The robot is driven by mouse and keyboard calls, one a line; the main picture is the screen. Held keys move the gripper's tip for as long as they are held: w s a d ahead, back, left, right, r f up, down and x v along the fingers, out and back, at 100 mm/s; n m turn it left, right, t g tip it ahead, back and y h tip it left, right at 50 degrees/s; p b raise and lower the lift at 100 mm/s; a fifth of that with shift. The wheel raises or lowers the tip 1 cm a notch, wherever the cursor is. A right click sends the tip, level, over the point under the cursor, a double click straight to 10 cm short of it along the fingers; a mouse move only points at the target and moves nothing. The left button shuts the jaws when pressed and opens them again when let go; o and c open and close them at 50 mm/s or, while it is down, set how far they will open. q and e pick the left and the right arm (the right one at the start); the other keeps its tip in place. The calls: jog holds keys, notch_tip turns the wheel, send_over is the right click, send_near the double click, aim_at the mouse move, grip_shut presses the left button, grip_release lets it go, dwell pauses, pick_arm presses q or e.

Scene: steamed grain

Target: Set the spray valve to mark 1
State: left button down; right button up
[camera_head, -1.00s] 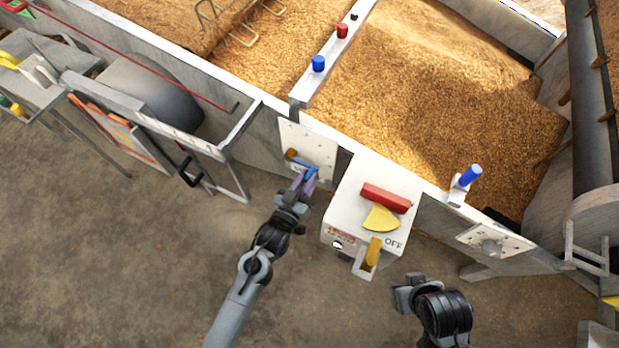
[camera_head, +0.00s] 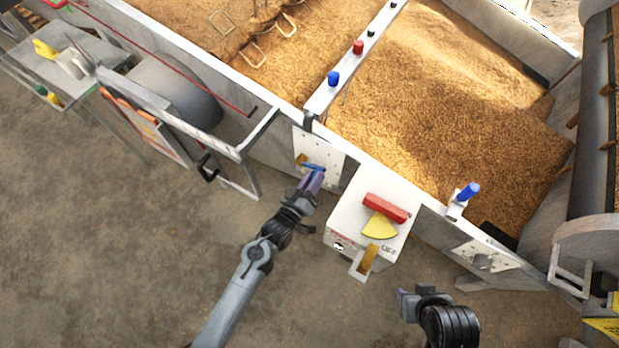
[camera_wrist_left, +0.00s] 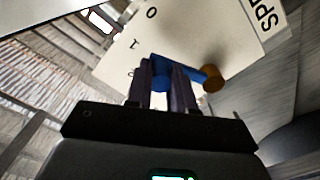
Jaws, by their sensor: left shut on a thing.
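The spray valve has a brass body (camera_head: 301,159) and a blue lever (camera_head: 314,168) on a white marked plate (camera_head: 331,152). My left gripper (camera_head: 314,182) is shut on the blue lever. In the left wrist view, the fingers (camera_wrist_left: 163,85) straddle the lever (camera_wrist_left: 195,70), which reaches left from the brass part (camera_wrist_left: 213,78). The plate (camera_wrist_left: 185,35) shows marks 0 and 1 and a third, partly hidden mark. The lever's free end lies near the lower marks; I cannot tell exactly which it meets. My right gripper (camera_head: 403,298) is apart from everything; its jaw opening is unclear.
Right of the valve, a white control box (camera_head: 345,212) carries a red handle (camera_head: 386,208) and a yellow sector. A grain bed (camera_head: 450,110) lies behind the metal wall. A blue-handled valve (camera_head: 467,192) stands right. The floor (camera_head: 130,240) at left is clear.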

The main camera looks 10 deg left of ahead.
pick_arm(q)
jog(key=c, duration=1)
grip_release()
jog(key=shift+o, duration=0.2)
jog(key=shift+s, duration=0.1)
jog(key=p+v, duration=0.3)
jog(key=v, duration=0.7)
jog(key=shift+s+a, duration=0.15)
jog(key=shift+s, duration=0.15)
